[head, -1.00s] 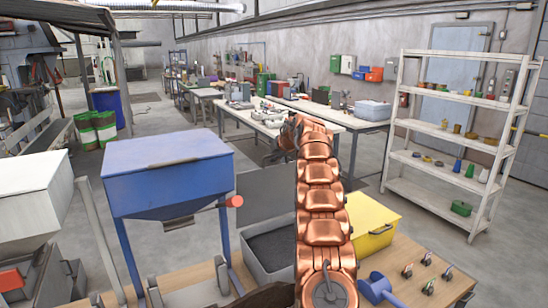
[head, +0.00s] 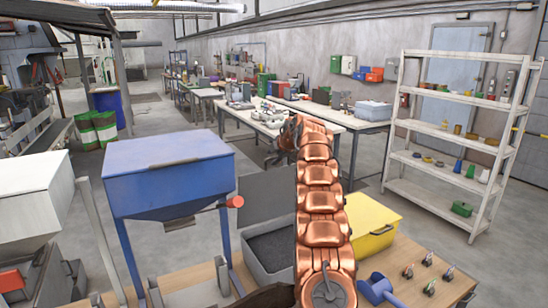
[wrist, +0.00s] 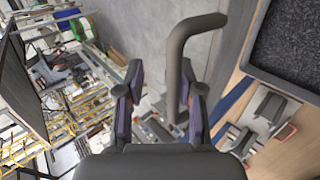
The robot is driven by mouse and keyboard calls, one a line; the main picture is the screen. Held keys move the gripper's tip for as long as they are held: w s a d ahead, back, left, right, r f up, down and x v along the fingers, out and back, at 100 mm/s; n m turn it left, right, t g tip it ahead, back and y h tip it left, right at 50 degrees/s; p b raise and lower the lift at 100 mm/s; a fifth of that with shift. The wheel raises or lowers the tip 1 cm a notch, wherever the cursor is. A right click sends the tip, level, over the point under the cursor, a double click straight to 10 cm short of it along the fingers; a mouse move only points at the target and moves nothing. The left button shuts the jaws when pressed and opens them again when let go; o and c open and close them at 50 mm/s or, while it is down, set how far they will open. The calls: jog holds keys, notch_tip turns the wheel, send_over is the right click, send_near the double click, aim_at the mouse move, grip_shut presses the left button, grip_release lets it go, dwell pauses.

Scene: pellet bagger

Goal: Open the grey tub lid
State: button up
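The grey tub (head: 262,270) stands on the wooden bench, its dark pellets in view; they also show in the wrist view at upper right. Its grey lid (head: 262,192) stands raised, roughly upright, at the back of the tub, partly hidden by my copper arm. In the wrist view, the lid (wrist: 238,45) looks nearly edge-on, and its bent grey handle (wrist: 190,50) reaches between my fingers. My gripper (wrist: 160,105) is open, with a wide gap; the handle lies nearer the right finger. Whether they touch is unclear. The head view does not show the fingers.
A blue hopper (head: 170,165) stands left of the tub. A yellow tub (head: 372,225) with a closed lid sits right of it. A blue mallet-like tool (head: 378,289) and several small switches (head: 428,273) are at the bench's right. Floor behind the bench is open.

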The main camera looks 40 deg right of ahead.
jog(key=shift+s+r, duration=0.1)
jog(key=shift+r, duration=0.05)
jog(key=shift+v, duration=1.2)
jog(key=v, duration=0.9)
jog(key=shift+s, duration=0.1)
jog(key=shift+d, duration=0.1)
